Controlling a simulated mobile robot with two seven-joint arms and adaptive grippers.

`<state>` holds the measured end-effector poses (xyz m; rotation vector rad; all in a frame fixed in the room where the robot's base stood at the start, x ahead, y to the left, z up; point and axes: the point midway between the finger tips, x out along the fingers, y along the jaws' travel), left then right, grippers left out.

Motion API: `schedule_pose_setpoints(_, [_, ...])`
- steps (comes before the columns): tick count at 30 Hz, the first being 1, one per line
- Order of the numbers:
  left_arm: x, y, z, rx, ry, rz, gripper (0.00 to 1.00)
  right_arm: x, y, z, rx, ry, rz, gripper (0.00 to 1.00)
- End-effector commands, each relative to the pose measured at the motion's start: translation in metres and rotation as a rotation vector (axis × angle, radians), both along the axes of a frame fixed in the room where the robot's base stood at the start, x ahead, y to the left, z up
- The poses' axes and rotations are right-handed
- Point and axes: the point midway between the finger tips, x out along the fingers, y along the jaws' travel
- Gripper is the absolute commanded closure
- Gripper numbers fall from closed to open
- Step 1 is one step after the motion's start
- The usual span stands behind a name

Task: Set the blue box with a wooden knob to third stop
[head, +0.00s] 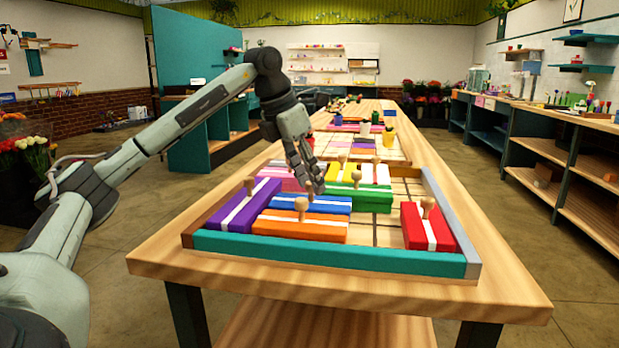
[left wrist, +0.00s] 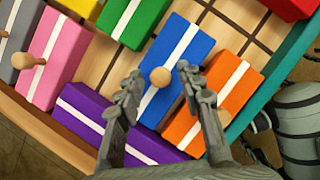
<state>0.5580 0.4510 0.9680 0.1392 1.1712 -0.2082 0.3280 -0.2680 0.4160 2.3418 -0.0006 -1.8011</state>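The blue box (head: 335,209) has a white stripe and a round wooden knob; it lies in the tray behind the orange box and right of the purple one. In the left wrist view the blue box (left wrist: 180,52) is nearly upright in the picture, with its knob (left wrist: 160,76) facing the camera. My left gripper (head: 316,188) points down over the blue box in the head view. In the left wrist view the left gripper (left wrist: 160,78) is open, its fingertips either side of the knob with gaps; the exact height above it is unclear. My right gripper is out of view.
The tray has a teal front wall (head: 330,252). The orange box (head: 300,228), purple box (head: 240,212) and green box (head: 372,198) crowd the blue box. The red box (head: 428,230) is at the right, with bare wooden cells (head: 375,228) left of it.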

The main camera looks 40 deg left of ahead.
Motion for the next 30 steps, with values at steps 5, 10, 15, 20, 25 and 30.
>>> schedule_pose_setpoints(5, [0.000, 0.000, 0.000, 0.000, 0.001, 0.000, 0.59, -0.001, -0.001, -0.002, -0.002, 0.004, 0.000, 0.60])
schedule_pose_setpoints(10, [-0.001, 0.000, 0.003, 0.000, 0.000, 0.001, 0.59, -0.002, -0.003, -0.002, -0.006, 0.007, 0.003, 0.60])
schedule_pose_setpoints(15, [-0.008, 0.002, 0.023, -0.001, -0.003, 0.001, 0.59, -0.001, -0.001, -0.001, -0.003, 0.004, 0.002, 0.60])
schedule_pose_setpoints(20, [-0.022, 0.005, 0.058, -0.001, -0.006, 0.000, 0.59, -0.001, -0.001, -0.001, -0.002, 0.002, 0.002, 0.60])
schedule_pose_setpoints(25, [-0.036, 0.008, 0.093, -0.001, -0.005, -0.001, 0.59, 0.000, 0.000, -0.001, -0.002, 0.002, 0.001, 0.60])
schedule_pose_setpoints(30, [-0.042, 0.010, 0.106, 0.000, -0.002, 0.000, 0.59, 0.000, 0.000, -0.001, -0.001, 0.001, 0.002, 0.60])
